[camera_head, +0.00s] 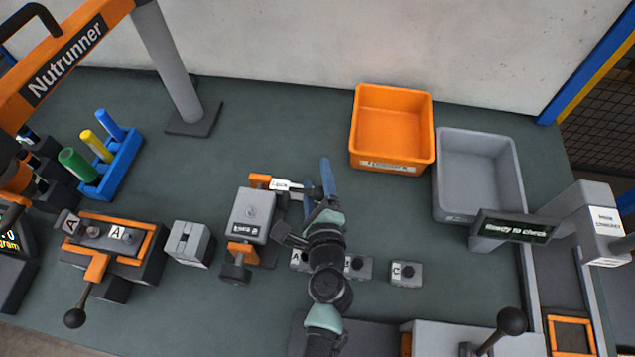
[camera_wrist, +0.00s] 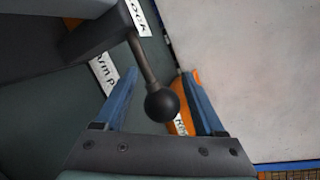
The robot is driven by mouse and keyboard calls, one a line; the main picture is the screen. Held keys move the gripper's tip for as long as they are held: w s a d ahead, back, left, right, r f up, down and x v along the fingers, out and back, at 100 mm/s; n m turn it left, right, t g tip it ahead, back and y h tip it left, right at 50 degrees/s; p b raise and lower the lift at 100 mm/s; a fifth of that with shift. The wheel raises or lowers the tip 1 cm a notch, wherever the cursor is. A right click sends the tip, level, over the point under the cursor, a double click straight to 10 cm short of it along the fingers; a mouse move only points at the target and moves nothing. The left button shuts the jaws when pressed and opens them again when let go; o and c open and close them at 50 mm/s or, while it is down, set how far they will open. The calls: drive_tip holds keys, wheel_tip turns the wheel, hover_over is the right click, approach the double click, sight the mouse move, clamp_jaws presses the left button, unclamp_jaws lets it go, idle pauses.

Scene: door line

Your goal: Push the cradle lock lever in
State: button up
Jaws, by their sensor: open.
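The cradle lock lever is a grey rod with a black ball knob (camera_wrist: 162,104) in the wrist view. It reaches out from a dark grey body (camera_wrist: 90,38) beside a white label ending in "ock" (camera_wrist: 138,17). In the head view the grey cradle unit (camera_head: 250,214) stands just left of my gripper, with a white label (camera_head: 283,185) at its top; the lever's knob cannot be made out there. My gripper (camera_head: 316,174) is open. In the wrist view its blue fingers (camera_wrist: 159,75) lie either side of the knob, with visible gaps; contact does not show.
An orange bin (camera_head: 392,165) and a grey bin (camera_head: 437,200) stand at the back right. Small grey blocks (camera_head: 406,273) sit near my arm. The clamp fixture (camera_head: 152,262) and a grey block (camera_head: 190,243) are at left. The table behind the cradle is clear.

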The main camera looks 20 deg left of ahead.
drive_tip(key=b+v, duration=0.1)
drive_tip(key=v, duration=1)
drive_tip(key=shift+s+d, duration=0.2)
drive_tip(key=shift+s, duration=0.15)
drive_tip(key=shift+s+d+r+b, duration=0.25)
drive_tip(key=shift+s+d+b, duration=0.05)
drive_tip(key=shift+s, duration=0.15)
drive_tip(key=w+r+n+t+p, duration=0.15)
drive_tip(key=w+r+n, duration=0.25)
drive_tip(key=r, duration=0.6)
drive_tip(key=w+r+n+t+p, duration=0.15)
drive_tip(key=w+r+n, duration=0.25)
drive_tip(key=r, duration=0.6)
drive_tip(key=w+r+n+t, duration=0.2)
drive_tip(key=w+r+n, duration=0.15)
drive_tip(key=r, duration=0.65)
drive_tip(key=s+d+r+n+t+h+p, duration=0.1)
drive_tip(key=s+d+r+n+t+h, duration=0.1)
drive_tip(key=r, duration=0.9)
drive_tip(key=s+d+r+n+t+h, duration=0.2)
drive_tip(key=s+d+r+t+h, duration=0.1)
drive_tip(key=r, duration=0.8)
drive_tip(key=s+d+r+n+t+h+p, duration=0.1)
drive_tip(key=s+d+r+n+t+h, duration=0.1)
drive_tip(key=r, duration=0.9)
drive_tip(key=shift+s+d+r+n+t+h+p, duration=0.25)
drive_tip(key=shift+s+d+n+t+h+p, duration=0.2)
drive_tip(key=shift+d+t, duration=0.7)
drive_tip(key=shift+w+d+f, duration=0.1)
drive_tip(key=shift+f, duration=0.05)
